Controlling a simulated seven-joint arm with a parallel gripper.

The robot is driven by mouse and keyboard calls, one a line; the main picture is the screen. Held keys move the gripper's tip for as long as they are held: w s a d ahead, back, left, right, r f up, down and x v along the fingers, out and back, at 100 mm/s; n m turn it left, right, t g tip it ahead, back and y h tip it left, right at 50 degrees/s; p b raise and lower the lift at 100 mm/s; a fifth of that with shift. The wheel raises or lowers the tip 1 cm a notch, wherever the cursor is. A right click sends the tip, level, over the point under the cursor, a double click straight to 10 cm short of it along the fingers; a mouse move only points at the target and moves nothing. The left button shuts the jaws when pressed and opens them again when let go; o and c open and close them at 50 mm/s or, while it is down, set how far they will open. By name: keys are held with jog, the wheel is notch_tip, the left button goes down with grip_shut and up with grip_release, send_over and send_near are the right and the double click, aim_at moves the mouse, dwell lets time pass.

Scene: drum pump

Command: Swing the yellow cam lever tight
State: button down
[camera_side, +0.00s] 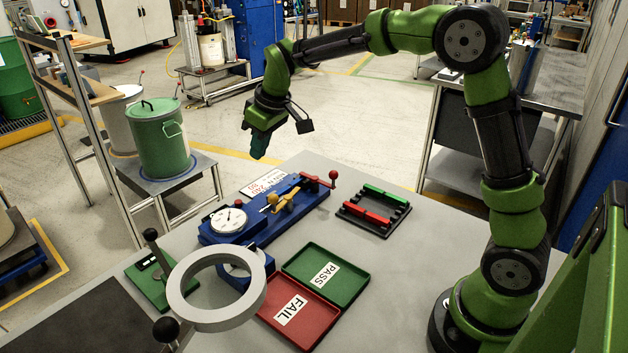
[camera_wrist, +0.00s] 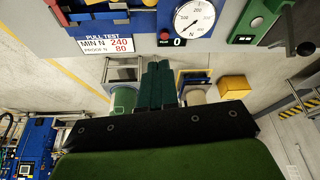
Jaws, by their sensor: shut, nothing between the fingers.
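The yellow cam lever (camera_side: 286,201) sits on top of the blue pull-test fixture (camera_side: 245,228), between the dial gauge (camera_side: 229,219) and a red-knobbed lever (camera_side: 318,180). A yellow ball knob (camera_side: 271,198) shows at its left end. The lever's exact angle is too small to tell. My gripper (camera_side: 259,155), with teal fingers, is shut and empty, up in the air behind the fixture and apart from it. The wrist view shows the closed fingers (camera_wrist: 158,80) against the floor, with the dial (camera_wrist: 196,18) at the top. I cannot make out the yellow lever there.
On the table are a red and green clip rack (camera_side: 374,211), a green PASS tray (camera_side: 326,273), a red FAIL tray (camera_side: 296,312) and a large grey ring (camera_side: 182,301). A green drum (camera_side: 160,140) stands beyond the table. Air around my gripper is clear.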

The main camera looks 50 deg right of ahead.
aim_at(275, 199)
jog(key=x, duration=0.9)
jog(key=shift+f, duration=0.25)
jog(key=shift+s+f, duration=0.25)
jog(key=shift+f, duration=0.05)
jog(key=shift+s+d+f, duration=0.1)
jog(key=shift+s+d, duration=0.1)
jog(key=shift+s, duration=0.6)
jog(key=shift+s+d+f, duration=0.15)
jog(key=shift+s, duration=0.65)
jog(key=shift+s, duration=0.1)
jog(key=s+n, duration=0.1)
jog(key=n, duration=0.1)
jog(key=s+n+y, duration=0.1)
jog(key=n, duration=0.1)
jog(key=s+n+g, duration=0.1)
jog(key=n, duration=0.1)
jog(key=shift+s+d+y, duration=0.1)
jog(key=shift+d+y, duration=0.25)
jog(key=shift+y, duration=0.05)
jog(key=s+d+n+g, duration=0.1)
jog(key=n, duration=0.2)
jog(key=s+d+n+g+y, duration=0.1)
jog(key=n, duration=0.2)
jog(key=s+d+n, duration=0.1)
jog(key=d+n, duration=0.1)
jog(key=n, duration=0.1)
jog(key=shift+s+g, duration=0.3)
jog(key=shift+g, duration=0.1)
jog(key=shift+d, duration=0.25)
